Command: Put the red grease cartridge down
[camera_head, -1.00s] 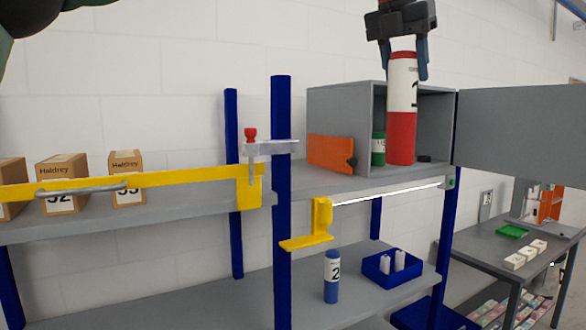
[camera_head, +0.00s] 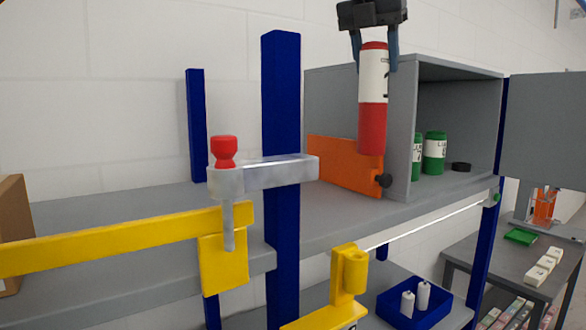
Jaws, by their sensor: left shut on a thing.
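The red and white grease cartridge (camera_head: 372,125) hangs upright in the head view, right of centre. My left gripper (camera_head: 374,38) is shut on its top end from above. The cartridge's lower end overlaps the orange case (camera_head: 335,163) and the left wall of the grey cabinet (camera_head: 402,115) in the picture. It appears clear of the grey shelf (camera_head: 330,215). My right gripper does not show.
A clamp with a red knob (camera_head: 224,150), a blue post (camera_head: 281,130) and a yellow bar (camera_head: 120,240) stand left. Bare shelf lies before the orange case.

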